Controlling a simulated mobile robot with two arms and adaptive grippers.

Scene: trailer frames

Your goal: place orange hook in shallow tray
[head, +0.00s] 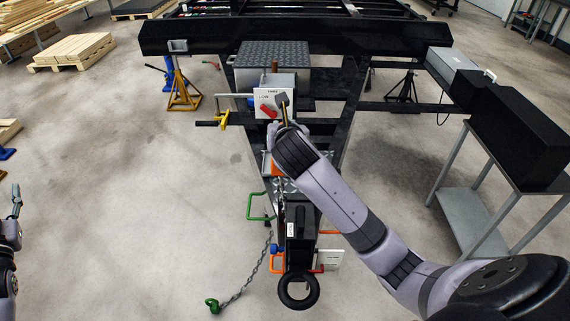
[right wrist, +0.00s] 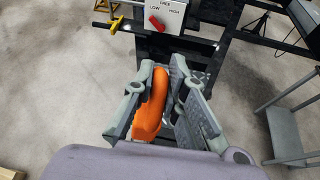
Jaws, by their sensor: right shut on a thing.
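The orange hook (right wrist: 150,107) sits between the grey fingers of my right gripper (right wrist: 165,85), clearly seen in the right wrist view. In the head view my right gripper (head: 283,108) is in front of a white control panel, above the trailer's tongue, and its own wrist hides most of the hook. The gripper is shut on the hook and holds it in the air. My left gripper (head: 15,202) is at the far left edge, over the floor, and its jaws are too small to judge. I cannot make out a shallow tray with certainty in either view.
The white panel (head: 264,101) with a red lever (right wrist: 157,22) stands just beyond the right gripper. The black trailer frame (head: 300,36) runs behind. A chain (head: 246,283) with a green hook (head: 212,305) lies on the floor. A grey side table (head: 475,205) stands right.

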